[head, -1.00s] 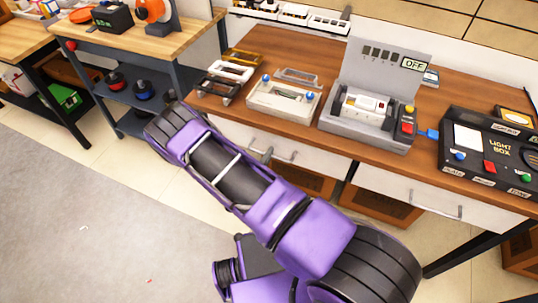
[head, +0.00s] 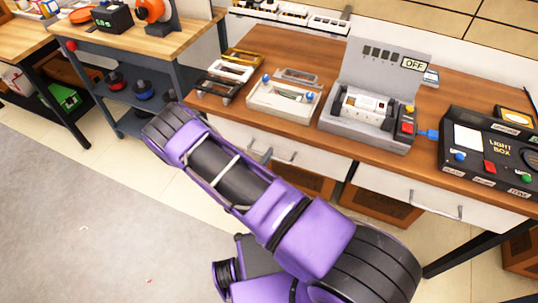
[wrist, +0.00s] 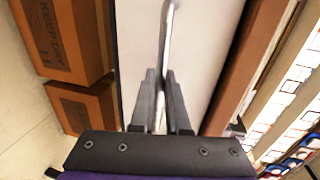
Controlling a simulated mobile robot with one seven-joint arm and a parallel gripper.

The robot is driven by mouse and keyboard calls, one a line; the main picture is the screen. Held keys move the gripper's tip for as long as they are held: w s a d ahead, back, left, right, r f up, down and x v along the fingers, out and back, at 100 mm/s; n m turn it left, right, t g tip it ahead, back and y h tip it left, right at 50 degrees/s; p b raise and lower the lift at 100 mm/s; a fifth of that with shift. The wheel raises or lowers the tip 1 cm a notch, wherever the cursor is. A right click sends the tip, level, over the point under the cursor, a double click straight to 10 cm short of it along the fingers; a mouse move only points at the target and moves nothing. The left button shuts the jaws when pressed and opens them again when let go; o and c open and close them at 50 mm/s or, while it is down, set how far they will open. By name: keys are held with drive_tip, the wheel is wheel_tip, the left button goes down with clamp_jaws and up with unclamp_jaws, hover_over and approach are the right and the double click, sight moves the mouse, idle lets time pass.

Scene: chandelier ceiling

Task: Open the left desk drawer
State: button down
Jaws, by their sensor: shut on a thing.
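The left desk drawer (head: 318,165) has a white front under the wooden desktop, with a metal bar handle (head: 285,157). I see no clear gap between the drawer front and the desk. In the wrist view the white drawer front (wrist: 207,45) fills the middle, and the handle (wrist: 167,30) runs down between my fingers. My gripper (wrist: 162,78) is shut on the handle. In the head view my purple forearm hides the left part of the drawer and most of my gripper.
The right drawer (head: 400,190) is shut beside it. Brown boxes (head: 385,207) stand under the desk. A dark-framed workbench (head: 150,60) stands to the left. The floor before the desk is clear.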

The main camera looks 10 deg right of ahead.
drive_tip(key=f+b+v, duration=0.1)
drive_tip(key=f+v, duration=0.1)
drive_tip(key=v, duration=0.9)
drive_tip(key=s+f+b+v, duration=0.1)
drive_tip(key=f+v, duration=0.2)
drive_tip(key=v, duration=0.9)
drive_tip(key=shift+a+r, duration=0.15)
drive_tip(key=shift+a, duration=0.2)
drive_tip(key=c, duration=0.9)
unclamp_jaws()
drive_tip(key=shift+s, duration=0.1)
drive_tip(key=v, duration=1.7)
drive_tip(key=shift+s+b, duration=0.2)
drive_tip(key=shift+b, duration=0.1)
drive_tip(key=shift+a, duration=0.1)
